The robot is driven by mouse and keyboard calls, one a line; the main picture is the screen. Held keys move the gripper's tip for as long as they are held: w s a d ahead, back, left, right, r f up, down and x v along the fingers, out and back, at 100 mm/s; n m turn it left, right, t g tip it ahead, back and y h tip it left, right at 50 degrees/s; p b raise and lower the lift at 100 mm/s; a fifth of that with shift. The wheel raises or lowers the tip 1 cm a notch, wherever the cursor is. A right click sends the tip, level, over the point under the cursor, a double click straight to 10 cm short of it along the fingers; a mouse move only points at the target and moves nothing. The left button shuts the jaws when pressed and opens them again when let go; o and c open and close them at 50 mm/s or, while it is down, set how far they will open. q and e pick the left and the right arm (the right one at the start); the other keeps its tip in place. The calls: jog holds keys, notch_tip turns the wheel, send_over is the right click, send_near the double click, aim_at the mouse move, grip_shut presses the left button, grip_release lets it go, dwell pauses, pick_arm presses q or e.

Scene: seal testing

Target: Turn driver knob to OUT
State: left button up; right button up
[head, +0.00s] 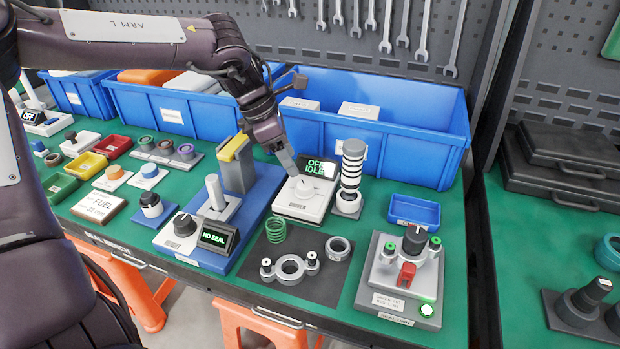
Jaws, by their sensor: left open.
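A white control unit (292,209) stands on the green bench, with a pale round knob (305,189) on top. I cannot read any knob marks at this size, so which knob is the driver knob is not certain. My left gripper (292,170) comes down from the upper left, its fingers just above and beside the pale knob. It is open; the fingers overlap in this view, and I cannot tell whether they touch the knob. My right gripper is not in view.
A blue-based rig (245,225) with a black knob and NO SEAL display stands left. A black-and-white striped post (352,170) stands close right. A grey fixture (385,285) is front right. Blue bins (410,140) line the back. A dark mat (325,283) holds loose parts.

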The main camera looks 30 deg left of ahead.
aim_at(303, 184)
pick_arm(q)
jog(key=x, duration=0.7)
jog(key=shift+s+f, duration=0.1)
jog(key=shift+s, duration=0.05)
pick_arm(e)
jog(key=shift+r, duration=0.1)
pick_arm(q)
jog(key=c, duration=1)
jog(key=shift+o, duration=0.2)
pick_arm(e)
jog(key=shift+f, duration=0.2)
